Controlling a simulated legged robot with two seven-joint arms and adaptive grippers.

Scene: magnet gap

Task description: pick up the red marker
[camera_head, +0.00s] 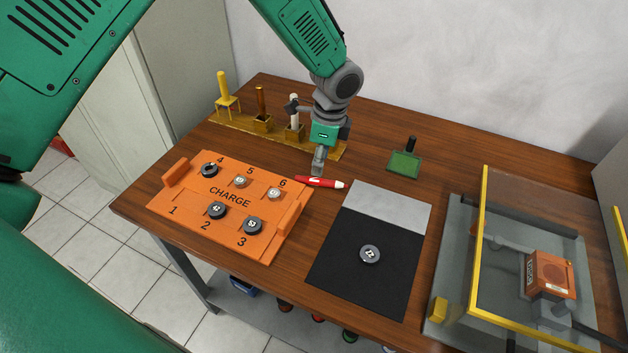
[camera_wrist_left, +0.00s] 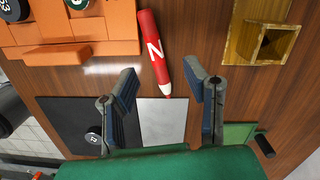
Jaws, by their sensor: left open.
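The red marker (camera_head: 320,182) lies flat on the wooden table, between the orange charge tray and the grey and black mat. In the wrist view the red marker (camera_wrist_left: 152,45) has a white letter on its side, and its pale tip points toward my palm. My left gripper (camera_head: 318,165) hangs just behind the marker in the head view. In the wrist view my left gripper (camera_wrist_left: 160,72) is open, one finger on each side of the marker's tip end, with nothing held. I cannot tell its height above the table. My right gripper is not in view.
The orange tray (camera_head: 166,202) holds several dark and silver discs. A brass rack (camera_head: 240,126) with upright tools stands behind it. The mat (camera_head: 385,205) bears one dark disc. A green block (camera_head: 404,163) and a clear yellow-edged case (camera_head: 482,230) are to the right.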

